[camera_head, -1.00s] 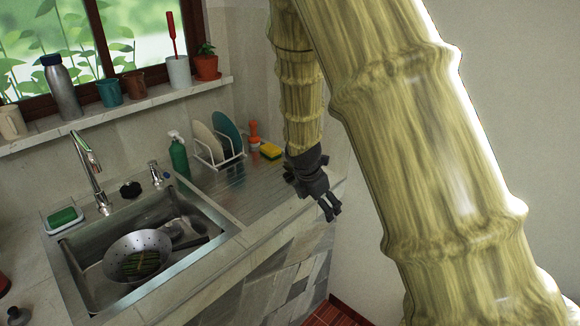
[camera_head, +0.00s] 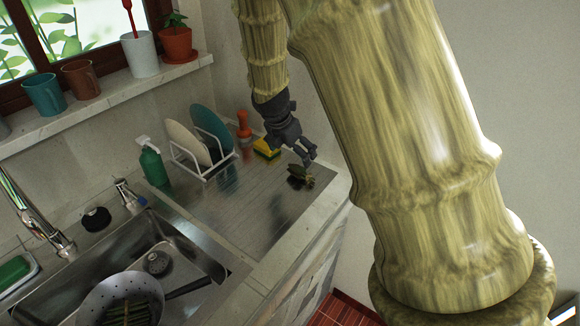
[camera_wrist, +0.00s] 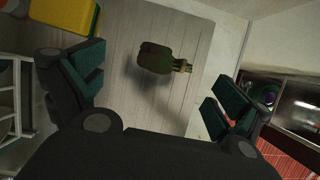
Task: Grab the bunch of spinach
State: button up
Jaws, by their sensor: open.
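A small dark green leafy bunch with pale stem ends, which looks like the spinach (camera_head: 297,180), is on the metal drainboard near its right end. In the wrist view the bunch (camera_wrist: 157,59) lies beyond my fingertips, between the two finger lines, with its stems pointing right. My gripper (camera_head: 308,162) is just above and beside the bunch in the head view, pointing down. In the wrist view my gripper (camera_wrist: 158,88) has its green-padded fingers spread wide with nothing between them. Part of the bunch is hidden behind the fingers in the head view.
A green bottle (camera_head: 152,163) and the sink with a colander (camera_head: 92,300) are farther left. The drainboard's middle is clear.

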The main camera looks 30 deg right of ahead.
aim_at(302, 169)
jog(key=s+f, duration=0.1)
jog(key=s+d, duration=0.1)
jog(key=shift+s+d+f+p, duration=0.2)
jog(key=shift+s+f+p, duration=0.1)
jog(key=shift+f, duration=0.1)
jog(key=shift+s+d+f, duration=0.1)
jog(key=shift+d+f, duration=0.05)
jog(key=w+f, duration=0.2)
jog(key=shift+w+d+f, duration=0.1)
jog(key=shift+w+f, duration=0.2)
jog(key=shift+w, duration=0.1)
jog(key=shift+s+d+f+p, duration=0.4)
jog(key=shift+s+f+p, duration=0.1)
jog(key=shift+s+p, duration=0.15)
jog(key=shift+w+d+f, duration=0.15)
jog(key=shift+w+f, duration=0.15)
jog(key=shift+f, duration=0.25)
jog(key=shift+w+d+f, duration=0.15)
jog(key=shift+w+f, duration=0.1)
jog(key=shift+f, duration=0.3)
jog(key=shift+d+f, duration=0.2)
jog(key=shift+f, duration=0.2)
jog(key=shift+s, duration=0.1)
jog(key=shift+c, duration=1)
jog(key=c, duration=0.6)
